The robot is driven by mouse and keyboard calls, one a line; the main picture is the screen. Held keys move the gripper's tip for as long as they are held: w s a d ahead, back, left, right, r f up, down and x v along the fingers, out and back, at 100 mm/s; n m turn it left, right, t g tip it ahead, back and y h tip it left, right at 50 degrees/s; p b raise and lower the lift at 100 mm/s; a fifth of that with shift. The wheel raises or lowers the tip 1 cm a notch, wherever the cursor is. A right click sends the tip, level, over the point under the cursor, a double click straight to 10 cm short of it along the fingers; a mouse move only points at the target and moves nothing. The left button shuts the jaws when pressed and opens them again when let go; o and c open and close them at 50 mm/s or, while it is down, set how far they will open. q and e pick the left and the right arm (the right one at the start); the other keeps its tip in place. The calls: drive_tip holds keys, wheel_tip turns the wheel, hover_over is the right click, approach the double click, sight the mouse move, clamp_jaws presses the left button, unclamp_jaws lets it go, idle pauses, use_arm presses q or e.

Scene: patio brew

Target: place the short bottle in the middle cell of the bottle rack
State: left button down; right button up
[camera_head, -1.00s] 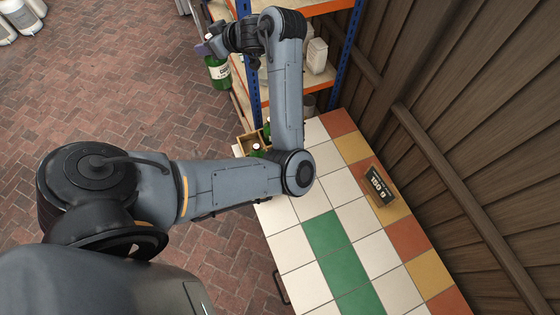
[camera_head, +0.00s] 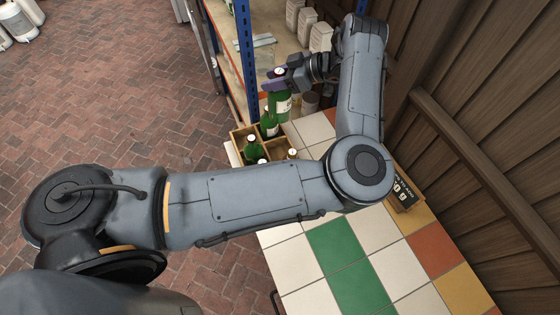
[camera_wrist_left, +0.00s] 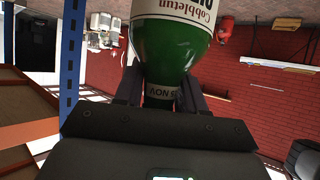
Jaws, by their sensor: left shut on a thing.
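My left gripper (camera_head: 272,84) is shut on the neck of a green bottle (camera_head: 281,106) with a white label, and holds it upright at the back of the tiled counter. In the left wrist view the bottle (camera_wrist_left: 170,50) appears upside down between the fingers (camera_wrist_left: 160,98). The wooden bottle rack (camera_head: 236,146) stands at the counter's left edge, nearer than the held bottle. Green bottles (camera_head: 253,148) (camera_head: 269,126) stand in it. My left arm hides its near part, and I cannot see the middle cell clearly. My right gripper is not in view.
A blue-posted shelf (camera_head: 247,62) with pale containers (camera_head: 320,38) stands behind. The front tiles (camera_head: 355,270) are clear.

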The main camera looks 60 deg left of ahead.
sight(275, 110)
use_arm(q)
wheel_tip(275, 110, down, 12)
drive_tip(key=b, duration=0.5)
drive_tip(key=shift+s+r+b, duration=0.1)
drive_tip(key=shift+b, duration=0.3)
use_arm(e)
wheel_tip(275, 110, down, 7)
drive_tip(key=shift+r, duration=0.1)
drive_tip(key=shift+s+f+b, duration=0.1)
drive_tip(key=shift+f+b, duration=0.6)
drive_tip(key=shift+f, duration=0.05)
use_arm(q)
wheel_tip(275, 110, down, 11)
drive_tip(key=shift+b, duration=0.4)
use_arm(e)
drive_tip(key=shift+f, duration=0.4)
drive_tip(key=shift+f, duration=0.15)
use_arm(q)
drive_tip(key=c, duration=0.7)
unclamp_jaws()
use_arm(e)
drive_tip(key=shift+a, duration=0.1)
